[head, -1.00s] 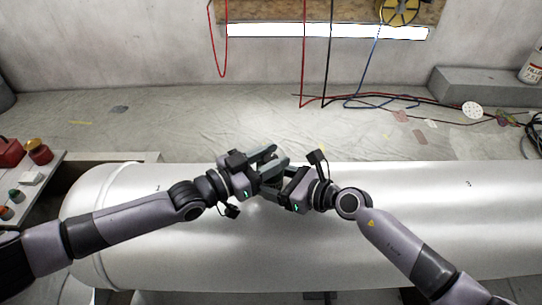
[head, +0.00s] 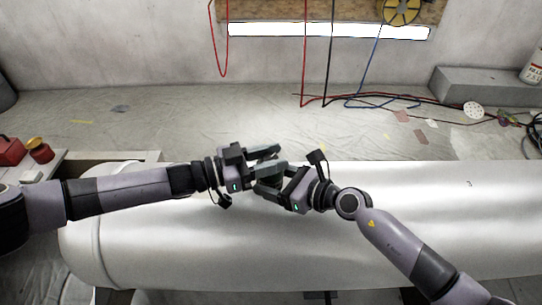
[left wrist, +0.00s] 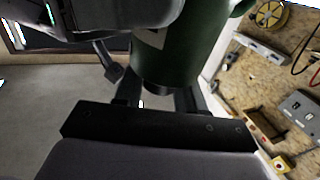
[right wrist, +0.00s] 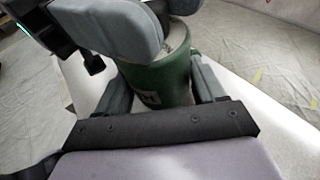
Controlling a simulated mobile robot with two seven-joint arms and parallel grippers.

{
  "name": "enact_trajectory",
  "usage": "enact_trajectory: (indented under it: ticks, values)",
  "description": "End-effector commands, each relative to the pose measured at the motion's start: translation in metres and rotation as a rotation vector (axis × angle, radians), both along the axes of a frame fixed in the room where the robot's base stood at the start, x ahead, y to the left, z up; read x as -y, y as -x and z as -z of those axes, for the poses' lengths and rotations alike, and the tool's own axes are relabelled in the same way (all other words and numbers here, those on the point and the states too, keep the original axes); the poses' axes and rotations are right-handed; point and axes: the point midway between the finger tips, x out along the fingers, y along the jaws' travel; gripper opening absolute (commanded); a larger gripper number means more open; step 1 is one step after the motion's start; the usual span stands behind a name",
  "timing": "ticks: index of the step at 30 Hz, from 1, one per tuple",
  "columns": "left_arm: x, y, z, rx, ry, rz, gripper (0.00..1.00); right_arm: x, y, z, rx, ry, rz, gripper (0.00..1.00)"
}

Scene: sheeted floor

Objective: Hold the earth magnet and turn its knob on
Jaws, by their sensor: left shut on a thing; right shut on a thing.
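The earth magnet is a dark green cylinder with a pale label. It shows between the fingers of my right gripper (head: 266,180) in the right wrist view (right wrist: 165,82), which are shut on its body. In the left wrist view the green body (left wrist: 196,45) ends in a narrower dark part (left wrist: 168,86), which I take for the knob. My left gripper (head: 272,157) has its fingers either side of that part and is shut on it. In the head view the two grippers meet nose to nose and largely hide the magnet. The knob's setting cannot be read.
A large silvery tank (head: 420,230) lies across the front, below both grippers. A bench with red fittings (head: 38,150) stands at left. Cables (head: 385,100) lie on the sheeted floor near the back wall. The sheeted floor behind the tank is mostly clear.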

Motion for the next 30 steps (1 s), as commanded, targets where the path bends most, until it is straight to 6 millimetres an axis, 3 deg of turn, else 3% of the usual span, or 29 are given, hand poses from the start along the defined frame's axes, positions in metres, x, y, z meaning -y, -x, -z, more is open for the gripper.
enact_trajectory:
  ticks: [10,11,12,23,30]
  values:
    - [-0.006,-0.006,0.004,0.001,-0.016,-0.018,0.09,-0.002,0.004,0.002,-0.003,0.004,-0.01,0.37]
    - [-0.006,-0.006,0.004,0.001,-0.016,-0.018,0.46,-0.002,0.004,0.002,-0.003,0.004,-0.01,0.37]
    - [-0.006,-0.006,0.004,0.001,-0.016,-0.018,0.59,-0.002,0.003,0.002,-0.003,0.004,-0.009,0.37]
    - [-0.006,-0.002,0.002,0.0,-0.009,-0.01,0.6,0.0,0.001,0.002,-0.001,0.004,-0.002,0.37]
    - [-0.034,0.007,0.002,0.0,-0.01,-0.012,0.6,0.001,0.0,0.002,0.001,0.005,0.001,0.37]
